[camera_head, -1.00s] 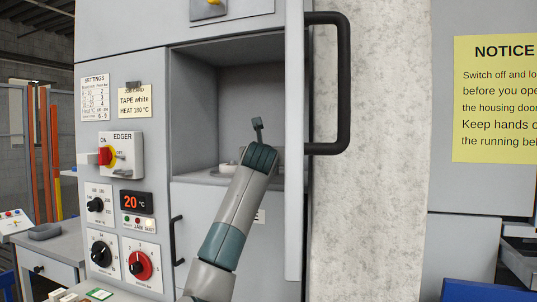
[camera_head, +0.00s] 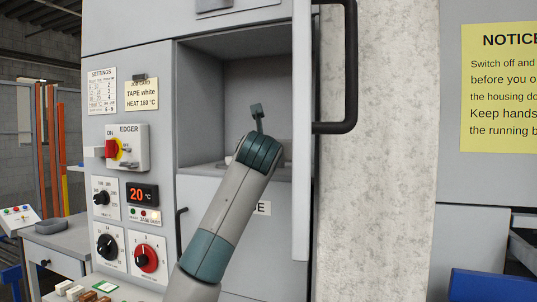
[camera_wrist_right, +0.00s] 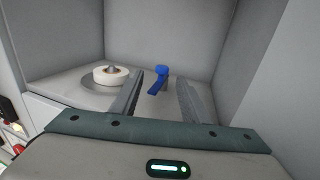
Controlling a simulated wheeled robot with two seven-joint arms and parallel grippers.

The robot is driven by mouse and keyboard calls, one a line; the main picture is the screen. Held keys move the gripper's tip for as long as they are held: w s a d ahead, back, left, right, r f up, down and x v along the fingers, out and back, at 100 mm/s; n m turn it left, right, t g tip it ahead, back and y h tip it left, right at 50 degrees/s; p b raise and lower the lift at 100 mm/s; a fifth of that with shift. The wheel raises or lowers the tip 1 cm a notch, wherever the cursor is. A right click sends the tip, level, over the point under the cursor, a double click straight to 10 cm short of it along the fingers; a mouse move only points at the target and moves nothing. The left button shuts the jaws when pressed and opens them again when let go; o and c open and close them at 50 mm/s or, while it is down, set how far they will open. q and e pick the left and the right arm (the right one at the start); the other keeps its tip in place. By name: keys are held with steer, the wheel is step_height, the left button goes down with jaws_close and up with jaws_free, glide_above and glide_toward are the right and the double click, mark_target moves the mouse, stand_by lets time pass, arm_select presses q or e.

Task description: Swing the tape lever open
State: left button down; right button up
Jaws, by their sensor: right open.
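The tape lever (camera_wrist_right: 161,78) is a blue lever with a round top. It stands on the floor of the grey recess in the right wrist view, its arm pointing toward the camera. My right gripper (camera_wrist_right: 160,92) is open, and its two fingers appear on either side of the lever. I cannot tell whether they touch it. In the head view my right gripper (camera_head: 257,112) is at the recess opening, and my arm hides the lever there. A white tape roll (camera_wrist_right: 111,75) lies left of the lever on a round plate. My left gripper is not in view.
Recess walls (camera_wrist_right: 185,35) enclose the back and sides. A grey door edge with a black handle (camera_head: 347,70) stands right of the opening. Left of it is the control panel with a red EDGER switch (camera_head: 112,149), a display reading 20 °C (camera_head: 143,195) and dials.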

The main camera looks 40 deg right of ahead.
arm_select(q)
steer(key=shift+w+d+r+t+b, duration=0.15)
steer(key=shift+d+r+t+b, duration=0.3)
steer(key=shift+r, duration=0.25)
arm_select(e)
steer(key=v, duration=0.7)
steer(key=shift+s+a, duration=0.15)
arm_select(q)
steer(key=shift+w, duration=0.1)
